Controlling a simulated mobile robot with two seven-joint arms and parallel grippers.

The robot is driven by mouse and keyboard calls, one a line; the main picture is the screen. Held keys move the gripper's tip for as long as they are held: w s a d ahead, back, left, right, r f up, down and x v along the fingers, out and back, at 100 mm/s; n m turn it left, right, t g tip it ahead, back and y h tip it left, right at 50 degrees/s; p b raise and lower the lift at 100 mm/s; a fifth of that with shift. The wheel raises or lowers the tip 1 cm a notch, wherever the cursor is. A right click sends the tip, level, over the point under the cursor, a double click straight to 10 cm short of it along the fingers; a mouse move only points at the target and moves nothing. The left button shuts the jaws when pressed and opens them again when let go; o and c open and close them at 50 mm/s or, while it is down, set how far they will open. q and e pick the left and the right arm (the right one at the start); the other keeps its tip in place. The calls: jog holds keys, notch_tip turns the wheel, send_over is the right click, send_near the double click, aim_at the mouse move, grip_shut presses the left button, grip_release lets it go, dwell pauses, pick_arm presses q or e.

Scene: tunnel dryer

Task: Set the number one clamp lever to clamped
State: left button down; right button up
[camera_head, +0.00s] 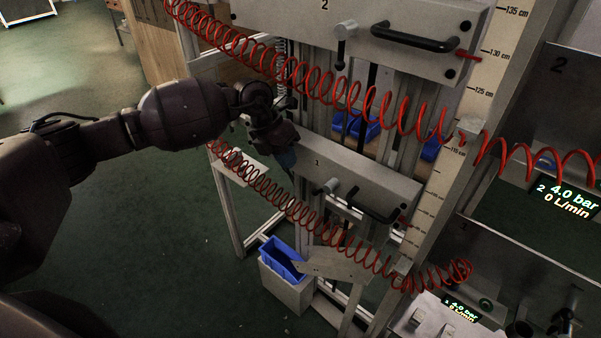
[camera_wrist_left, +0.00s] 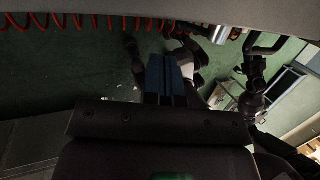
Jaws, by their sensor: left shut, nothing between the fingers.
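The number one clamp lever (camera_head: 330,186) is a small metal lever on the front of the lower grey carriage (camera_head: 375,178), which is marked 1. I cannot tell its exact setting. My left gripper (camera_head: 288,160) is just left of and above the lever, at the carriage's left end, apart from the lever. Its blue fingers (camera_wrist_left: 165,78) are shut and empty in the left wrist view. A silver cylinder (camera_wrist_left: 220,34), seemingly part of the lever, shows up and right of the fingers there. My right gripper is not in view.
A black handle (camera_head: 372,207) sits right of the lever. Red coiled hoses (camera_head: 285,200) run across in front of the frame. The upper carriage (camera_head: 290,18), marked 2, has its own lever (camera_head: 343,40). A blue bin (camera_head: 283,256) stands below.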

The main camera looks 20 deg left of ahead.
pick_arm(q)
jog(key=a+r, duration=0.4)
jog(key=shift+w+a, duration=0.1)
jog(key=shift+w, duration=0.2)
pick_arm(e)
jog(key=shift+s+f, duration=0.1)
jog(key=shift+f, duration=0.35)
